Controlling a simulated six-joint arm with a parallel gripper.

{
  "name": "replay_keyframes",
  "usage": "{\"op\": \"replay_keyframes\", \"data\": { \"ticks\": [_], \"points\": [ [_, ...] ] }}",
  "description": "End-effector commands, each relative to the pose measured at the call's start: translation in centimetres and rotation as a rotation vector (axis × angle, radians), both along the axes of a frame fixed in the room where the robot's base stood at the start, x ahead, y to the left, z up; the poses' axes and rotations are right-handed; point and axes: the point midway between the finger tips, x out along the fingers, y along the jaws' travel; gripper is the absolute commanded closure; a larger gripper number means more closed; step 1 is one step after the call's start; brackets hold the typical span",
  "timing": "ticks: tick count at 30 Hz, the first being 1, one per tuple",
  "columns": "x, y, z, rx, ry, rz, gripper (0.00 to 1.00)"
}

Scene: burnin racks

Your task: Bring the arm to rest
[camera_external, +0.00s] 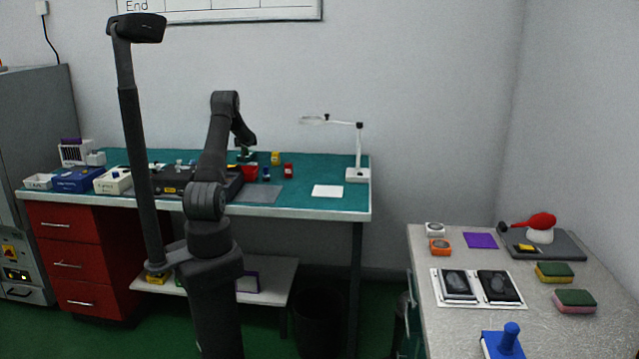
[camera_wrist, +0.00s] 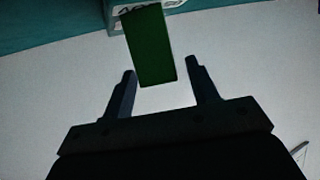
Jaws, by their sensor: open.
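My gripper (camera_wrist: 161,70) is open in the wrist view, its two dark fingers spread apart. A green flat piece (camera_wrist: 150,48) shows beyond the fingers, its near end lying between the fingertips in the picture. A gap shows on its right side, and I cannot tell how far away it is. In the external view my arm reaches over the teal workbench (camera_external: 312,195). The wrist is bent down there, and the fingers are too small and dark to make out.
A lamp (camera_external: 358,150) stands at the bench's right end. Blue (camera_external: 78,180) and white boxes crowd the left. A grey side table (camera_external: 465,320) stands at right.

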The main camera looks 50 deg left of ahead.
Motion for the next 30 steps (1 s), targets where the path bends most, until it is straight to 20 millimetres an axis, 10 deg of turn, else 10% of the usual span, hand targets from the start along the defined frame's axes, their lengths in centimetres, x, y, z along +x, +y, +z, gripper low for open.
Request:
{"op": "replay_keyframes", "data": {
  "ticks": [30],
  "points": [
    [-0.4, -1.0, 0.6, 0.0, 0.0, 0.0, 0.46]
  ]
}}
